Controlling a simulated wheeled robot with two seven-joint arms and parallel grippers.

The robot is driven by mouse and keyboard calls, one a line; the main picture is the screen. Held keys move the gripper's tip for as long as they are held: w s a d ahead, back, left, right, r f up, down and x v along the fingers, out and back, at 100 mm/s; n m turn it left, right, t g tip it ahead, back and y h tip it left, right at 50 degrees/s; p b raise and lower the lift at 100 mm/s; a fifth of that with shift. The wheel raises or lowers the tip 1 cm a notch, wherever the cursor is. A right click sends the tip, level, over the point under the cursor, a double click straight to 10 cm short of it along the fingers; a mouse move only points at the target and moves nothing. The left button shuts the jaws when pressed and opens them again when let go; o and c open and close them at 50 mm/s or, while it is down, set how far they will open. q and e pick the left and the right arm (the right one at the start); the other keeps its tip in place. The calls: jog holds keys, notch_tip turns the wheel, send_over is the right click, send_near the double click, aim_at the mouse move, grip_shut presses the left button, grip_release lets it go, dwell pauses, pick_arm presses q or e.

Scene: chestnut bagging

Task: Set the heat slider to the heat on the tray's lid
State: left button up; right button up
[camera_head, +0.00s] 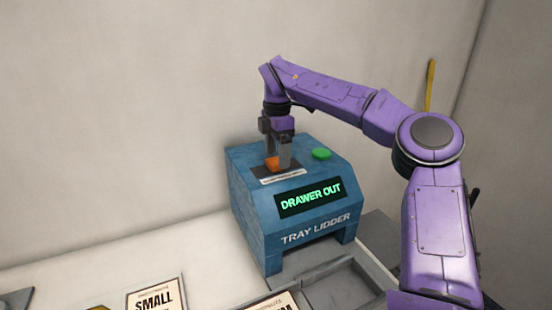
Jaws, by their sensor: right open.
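A blue machine marked TRAY LIDDER (315,229) stands against the back wall. Its screen (308,199) reads DRAWER OUT in green. On its top is a small orange slider knob (272,163) on a dark plate with a pale label strip (282,177). My right gripper (277,165) points down over the plate, open, with its fingers beside the orange knob; whether they touch it I cannot tell. The slider's marks are too small to read. No tray lid can be made out. My left gripper is not in view.
A green button (321,154) sits on the machine's top, right of the slider. A grey drawer or tray frame (345,284) lies in front. A card reading SMALL (155,299) and a partly cut-off card (275,303) are at the bottom.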

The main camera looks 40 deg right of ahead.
jog(key=shift+a+f, duration=0.1)
jog(key=shift+f, duration=0.7)
jog(key=shift+c, duration=0.3)
